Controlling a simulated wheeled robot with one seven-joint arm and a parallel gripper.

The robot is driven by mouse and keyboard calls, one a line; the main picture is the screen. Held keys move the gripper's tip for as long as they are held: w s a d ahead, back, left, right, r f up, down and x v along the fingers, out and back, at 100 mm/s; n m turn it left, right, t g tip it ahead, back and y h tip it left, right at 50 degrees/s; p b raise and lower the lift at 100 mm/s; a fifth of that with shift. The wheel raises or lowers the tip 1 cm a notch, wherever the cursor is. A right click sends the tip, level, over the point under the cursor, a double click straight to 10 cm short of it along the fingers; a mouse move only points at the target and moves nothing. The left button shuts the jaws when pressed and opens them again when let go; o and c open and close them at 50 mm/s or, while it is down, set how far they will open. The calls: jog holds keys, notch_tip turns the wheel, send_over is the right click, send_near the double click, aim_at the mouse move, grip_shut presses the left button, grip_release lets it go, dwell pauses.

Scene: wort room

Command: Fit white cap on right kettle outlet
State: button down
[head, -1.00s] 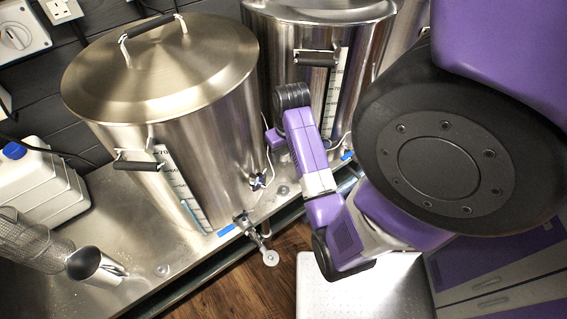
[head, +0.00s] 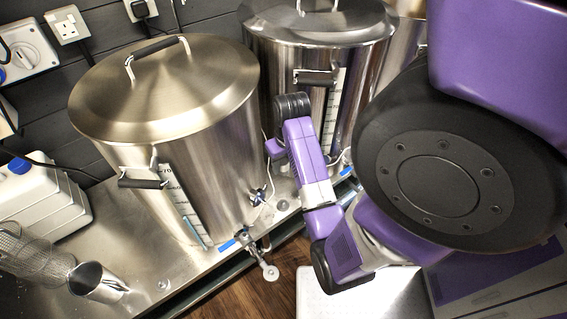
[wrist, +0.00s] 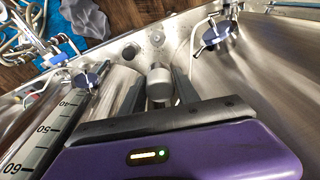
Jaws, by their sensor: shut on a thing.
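In the wrist view my gripper (wrist: 160,88) is shut on a small whitish cylinder, the white cap (wrist: 160,84), held upright between the two fingers. The right kettle (head: 325,85) is the steel one behind my arm in the head view; my arm hides its lower front and outlet. The cap is apart from both. In the head view my fingertips are hidden.
The left kettle (head: 185,110) stands on the steel bench (head: 135,240); its outlet (head: 255,250) sticks out past the front edge. A metal cup (head: 97,283), a mesh tube (head: 35,250) and a white canister (head: 45,195) are at left.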

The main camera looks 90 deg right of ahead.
aim_at(284, 161)
jog(key=shift+r+p, duration=1.55)
jog(key=shift+p, duration=0.25)
